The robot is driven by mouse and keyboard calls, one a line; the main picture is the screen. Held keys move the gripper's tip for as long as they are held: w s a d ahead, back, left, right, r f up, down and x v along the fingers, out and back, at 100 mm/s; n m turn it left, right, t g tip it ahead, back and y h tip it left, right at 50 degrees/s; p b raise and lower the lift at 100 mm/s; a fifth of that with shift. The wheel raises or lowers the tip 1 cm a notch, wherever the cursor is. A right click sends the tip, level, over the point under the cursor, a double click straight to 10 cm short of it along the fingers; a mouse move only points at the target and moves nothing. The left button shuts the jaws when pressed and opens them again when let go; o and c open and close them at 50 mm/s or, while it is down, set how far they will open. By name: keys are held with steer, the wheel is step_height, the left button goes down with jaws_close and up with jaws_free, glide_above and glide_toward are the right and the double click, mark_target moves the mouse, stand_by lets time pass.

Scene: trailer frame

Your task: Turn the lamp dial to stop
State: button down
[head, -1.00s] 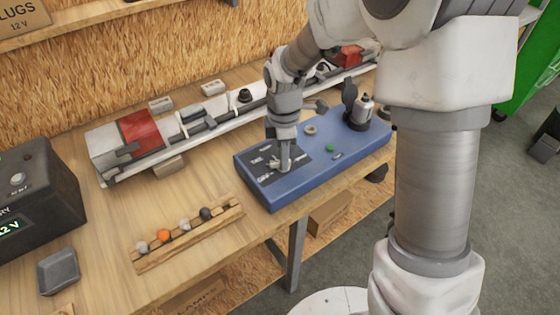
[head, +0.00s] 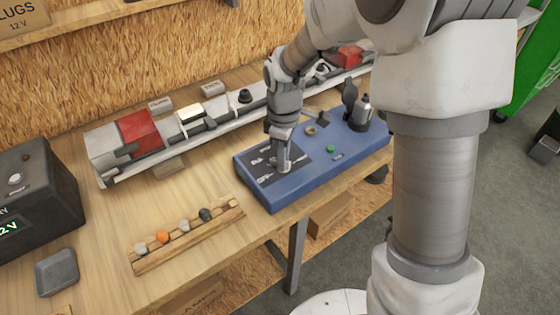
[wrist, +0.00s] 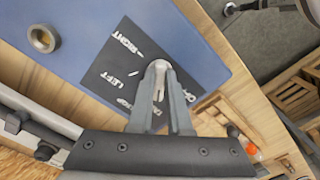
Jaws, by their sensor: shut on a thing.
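The lamp dial (wrist: 160,65) is a small grey knob on a dark label plate (wrist: 118,75) set in the blue control box (head: 345,150). My gripper (wrist: 160,82) is shut on the dial, with a finger on each side, and points down at the plate. In the head view my gripper (head: 283,160) covers the dial. White labels RIGHT and LEFT and one reading OFF surround the dial in the wrist view. Another label by the left finger is partly hidden. The dial's pointer cannot be made out.
A light bar with a red panel (head: 140,132) lies behind the box; its middle panel (head: 190,113) looks bright. A wooden rack (head: 188,235) holds several small balls in front. A dark 12 V battery unit (head: 35,200) stands at left. A brass ring (wrist: 43,38) and a green button (head: 330,148) are on the box.

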steer(key=m, duration=0.4)
steer(key=shift+m, duration=0.6)
steer(key=shift+m, duration=1.5)
steer(key=shift+n, duration=0.6)
